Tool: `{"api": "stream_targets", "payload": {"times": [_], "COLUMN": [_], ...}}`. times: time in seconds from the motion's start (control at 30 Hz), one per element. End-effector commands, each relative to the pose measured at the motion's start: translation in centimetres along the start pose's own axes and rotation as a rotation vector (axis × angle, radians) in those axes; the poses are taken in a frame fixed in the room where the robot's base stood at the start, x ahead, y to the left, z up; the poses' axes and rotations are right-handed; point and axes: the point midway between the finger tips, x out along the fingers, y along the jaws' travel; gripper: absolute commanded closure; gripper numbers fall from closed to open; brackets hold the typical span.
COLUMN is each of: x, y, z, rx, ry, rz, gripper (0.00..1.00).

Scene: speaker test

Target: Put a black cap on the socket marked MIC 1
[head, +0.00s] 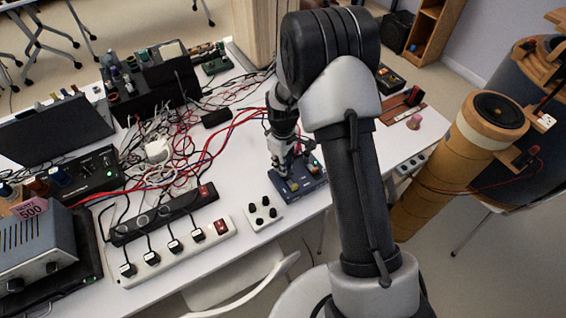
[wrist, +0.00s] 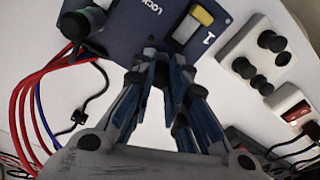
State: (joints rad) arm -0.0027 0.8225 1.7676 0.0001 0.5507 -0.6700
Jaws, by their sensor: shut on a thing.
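A blue box (head: 312,181) lies near the table's front edge. In the wrist view the box (wrist: 130,20) shows part of the word "LOCK", a "1" and a yellow-and-white part (wrist: 203,14). I cannot read "MIC 1" or make out its socket. My gripper (head: 287,180) is low over the box. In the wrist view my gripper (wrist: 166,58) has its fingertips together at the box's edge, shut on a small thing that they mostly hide. Several black caps (head: 265,201) stand on a white block (head: 254,219); the caps also show in the wrist view (wrist: 243,67).
A power strip (head: 180,253) with several plugs lies left of the white block. Red and black cables (head: 215,140) sprawl behind. In the wrist view a black round part (wrist: 83,22) stands on the box's left side.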

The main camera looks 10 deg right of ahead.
Motion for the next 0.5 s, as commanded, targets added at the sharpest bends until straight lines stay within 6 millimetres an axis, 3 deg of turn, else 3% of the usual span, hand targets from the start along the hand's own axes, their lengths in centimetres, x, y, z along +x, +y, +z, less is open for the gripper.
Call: {"api": "stream_targets", "payload": {"times": [0.37,0.4,0.5], "x": [0.79,0.75,0.72], "y": [-0.02,-0.02,-0.02], "z": [0.03,0.03,0.03], "rx": [0.000,0.000,0.000], "ry": [-0.001,-0.001,-0.001], "rz": [-0.001,-0.001,-0.001], "gripper": [0.95,0.84,0.77]}}
